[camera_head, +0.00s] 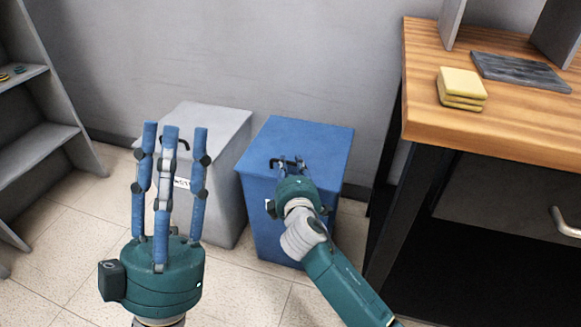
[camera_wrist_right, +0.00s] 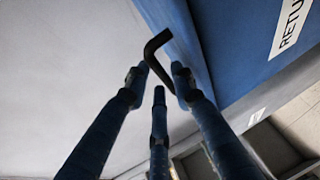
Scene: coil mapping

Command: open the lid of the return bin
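The blue return bin (camera_head: 308,138) stands against the wall with its lid down flat. Its white label, reading "RETU", shows partly in the right wrist view (camera_wrist_right: 289,27). My left gripper (camera_head: 172,130) is open and empty, fingers up, in front of the grey bin.
A grey bin (camera_head: 212,122) with a dark handle and white label stands left of the blue bin. A wooden-topped bench (camera_head: 500,118) with yellow sponges (camera_head: 461,87) is close on the right. A grey shelf (camera_head: 40,150) is at far left. The tiled floor in front is clear.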

